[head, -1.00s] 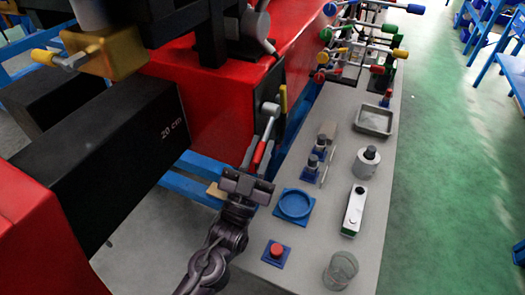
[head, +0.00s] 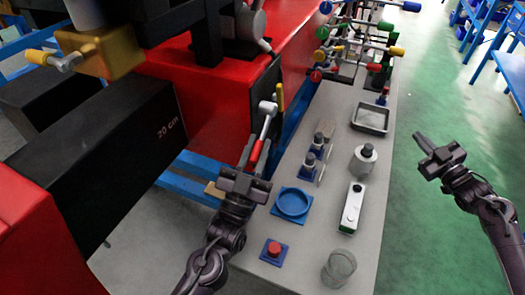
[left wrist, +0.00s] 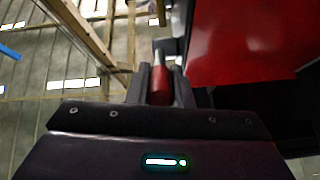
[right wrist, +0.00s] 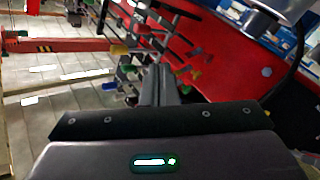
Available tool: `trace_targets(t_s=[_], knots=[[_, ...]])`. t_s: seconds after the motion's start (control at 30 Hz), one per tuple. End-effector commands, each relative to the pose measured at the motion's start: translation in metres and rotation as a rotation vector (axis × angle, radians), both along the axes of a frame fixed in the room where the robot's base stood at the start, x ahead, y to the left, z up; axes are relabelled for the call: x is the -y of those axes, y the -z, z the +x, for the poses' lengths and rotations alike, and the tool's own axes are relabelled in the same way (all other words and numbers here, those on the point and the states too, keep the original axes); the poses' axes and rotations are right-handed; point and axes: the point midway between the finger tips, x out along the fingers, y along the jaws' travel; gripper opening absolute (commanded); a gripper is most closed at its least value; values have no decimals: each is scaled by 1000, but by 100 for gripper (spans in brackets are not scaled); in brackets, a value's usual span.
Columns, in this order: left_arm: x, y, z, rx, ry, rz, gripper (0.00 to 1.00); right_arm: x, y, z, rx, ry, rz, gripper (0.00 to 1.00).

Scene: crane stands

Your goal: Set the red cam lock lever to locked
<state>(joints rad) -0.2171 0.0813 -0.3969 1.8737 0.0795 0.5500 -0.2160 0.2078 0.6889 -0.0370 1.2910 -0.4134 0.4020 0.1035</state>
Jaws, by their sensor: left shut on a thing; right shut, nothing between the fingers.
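The cam lock lever has a red grip (head: 257,151) and a silver rod that rises to a pale hub (head: 267,107) on a dark plate at the end of the red machine body. My left gripper (head: 248,168) is at the lower end of the lever, shut on the red grip. In the left wrist view the red grip (left wrist: 159,86) sits between the two fingers, with the silver rod beyond it. My right gripper (head: 420,139) is shut and empty, out over the green floor right of the table. Its closed fingers also show in the right wrist view (right wrist: 157,72).
A grey table (head: 322,220) stands right of the lever, with a blue round dish (head: 293,203), a red button (head: 274,248), a glass jar (head: 339,268), a metal tray (head: 370,119) and a rack of coloured handles (head: 350,45). A yellow bar (head: 280,97) is close beside the lever hub.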

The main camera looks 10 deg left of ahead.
Motion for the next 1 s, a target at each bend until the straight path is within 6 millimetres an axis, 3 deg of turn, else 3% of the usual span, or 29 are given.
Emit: trace_targets(t_s=[0.03, 0.17, 0.3, 0.43, 0.6, 0.7, 0.87, 1.0], knots=[[0, 0, 0, -1, 1, 1, 0, -25, -32, -2, 51, -78, -10, 0], [0, 0, 0, 0, 1, 1, 0, -123, -48, -34, 60, -294, 8, 0], [0, 0, 0, -1, 1, 1, 0, -218, -72, -89, 81, -528, 8, 0], [0, 0, 0, -1, 1, 1, 0, -285, -93, -148, 108, -715, -3, 0], [0, 0, 0, 0, 1, 1, 0, -329, -111, -202, 139, -865, -22, 0], [0, 0, 0, 0, 1, -1, 0, -340, -115, -217, 147, -903, -27, 0], [0, 0, 0, 0, 1, 0, 0, -357, -118, -218, 152, -915, -28, 0], [0, 0, 0, 0, 1, 0, 0, -382, -122, -212, 154, -915, -26, 0]])
